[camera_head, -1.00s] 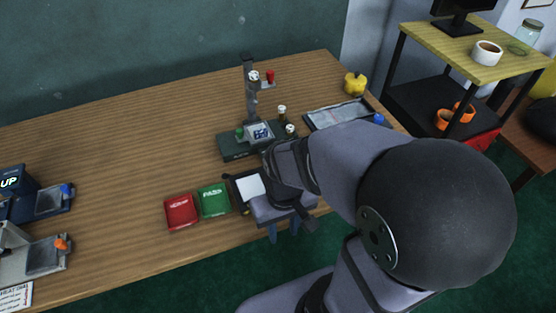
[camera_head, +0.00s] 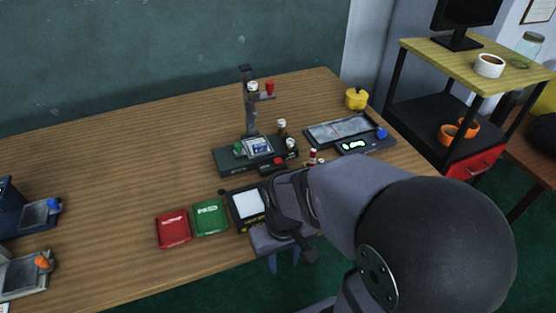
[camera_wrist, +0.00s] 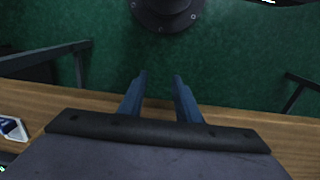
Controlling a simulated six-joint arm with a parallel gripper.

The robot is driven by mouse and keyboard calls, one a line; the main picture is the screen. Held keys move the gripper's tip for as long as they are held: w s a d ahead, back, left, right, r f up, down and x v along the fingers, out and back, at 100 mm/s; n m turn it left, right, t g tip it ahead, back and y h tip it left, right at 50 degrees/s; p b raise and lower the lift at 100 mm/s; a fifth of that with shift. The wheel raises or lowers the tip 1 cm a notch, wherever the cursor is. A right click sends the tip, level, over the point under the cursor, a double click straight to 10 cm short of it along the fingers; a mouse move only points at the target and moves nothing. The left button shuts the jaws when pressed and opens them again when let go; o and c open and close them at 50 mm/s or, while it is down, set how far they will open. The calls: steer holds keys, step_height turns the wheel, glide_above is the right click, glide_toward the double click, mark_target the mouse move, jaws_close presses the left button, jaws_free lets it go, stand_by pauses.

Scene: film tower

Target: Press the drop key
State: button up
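The film tower (camera_head: 247,105) stands on the wooden table, a dark upright post on a dark base (camera_head: 232,165). A red part (camera_head: 269,88) is on its short side arm. The base carries a small picture card (camera_head: 257,146), a green knob (camera_head: 238,148) and a red button-like part (camera_head: 278,161). No readable label shows which part is the drop key. My gripper (camera_head: 284,262) points down at the table's front edge, nearer than the tower and apart from it. In the wrist view its two blue fingers (camera_wrist: 160,82) are spread with nothing between them.
A red tray (camera_head: 173,229), a green tray (camera_head: 210,217) and a black-framed white pad (camera_head: 248,203) lie left of my gripper. Small bottles (camera_head: 312,156) stand near my arm. A flat device with a lit readout (camera_head: 352,146) and a yellow pot (camera_head: 356,98) are at right. The left-middle tabletop is clear.

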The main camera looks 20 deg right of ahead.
jaws_close()
stand_by(1.5)
